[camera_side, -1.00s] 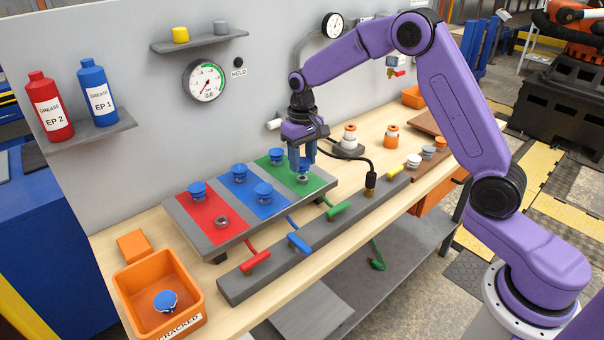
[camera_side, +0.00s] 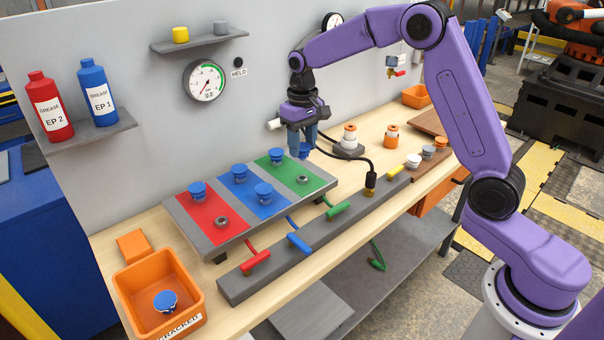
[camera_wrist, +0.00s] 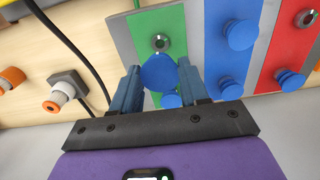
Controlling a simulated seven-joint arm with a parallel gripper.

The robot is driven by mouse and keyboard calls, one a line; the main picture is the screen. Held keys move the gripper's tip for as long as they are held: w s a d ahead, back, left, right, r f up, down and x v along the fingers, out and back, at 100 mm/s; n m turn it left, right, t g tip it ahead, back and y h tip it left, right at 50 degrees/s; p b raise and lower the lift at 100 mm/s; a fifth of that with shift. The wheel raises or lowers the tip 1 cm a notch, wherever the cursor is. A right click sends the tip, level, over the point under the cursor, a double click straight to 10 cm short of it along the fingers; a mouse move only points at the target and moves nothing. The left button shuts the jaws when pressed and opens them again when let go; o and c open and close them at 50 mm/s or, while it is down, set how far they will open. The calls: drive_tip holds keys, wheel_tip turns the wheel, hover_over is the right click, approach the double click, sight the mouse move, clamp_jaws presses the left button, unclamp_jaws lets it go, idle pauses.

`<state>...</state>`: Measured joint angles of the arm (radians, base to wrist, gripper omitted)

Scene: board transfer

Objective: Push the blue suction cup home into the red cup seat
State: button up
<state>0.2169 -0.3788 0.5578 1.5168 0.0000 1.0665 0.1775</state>
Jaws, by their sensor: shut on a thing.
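My gripper (camera_side: 302,147) is shut on a blue suction cup (camera_side: 306,151) and holds it above the front of the green strip (camera_side: 317,184). The held cup also shows between the fingers in the wrist view (camera_wrist: 158,73). Below it, the green strip's front seat (camera_side: 303,179) is empty. The red strip (camera_side: 208,212) lies at the left end of the grey board. Its front red cup seat (camera_side: 221,222) is an empty dark ring, also visible in the wrist view (camera_wrist: 304,18). The red strip's back seat carries a blue cup (camera_side: 197,189).
Blue cups stand on the blue strip (camera_side: 239,171) and at the green strip's back (camera_side: 276,155). Red (camera_side: 256,262), blue (camera_side: 299,243) and green (camera_side: 339,210) valve handles line the front rail. An orange bin (camera_side: 190,288) holding a blue cup stands at front left.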

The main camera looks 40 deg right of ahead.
drive_tip(key=shift+r, duration=0.1)
drive_tip(key=a, duration=0.4)
drive_tip(key=w+a, duration=0.1)
drive_tip(key=a, duration=0.6)
drive_tip(key=shift+w+a+r, duration=0.3)
drive_tip(key=s+a, duration=0.1)
drive_tip(key=a, duration=1.1)
drive_tip(key=shift+s+a+r, duration=0.2)
drive_tip(key=shift+s+r, duration=0.1)
drive_tip(key=shift+r, duration=0.05)
drive_tip(key=shift+f, duration=2.9)
drive_tip(key=shift+f, duration=1.15)
drive_tip(key=o, duration=1.2)
drive_tip(key=shift+o, duration=0.2)
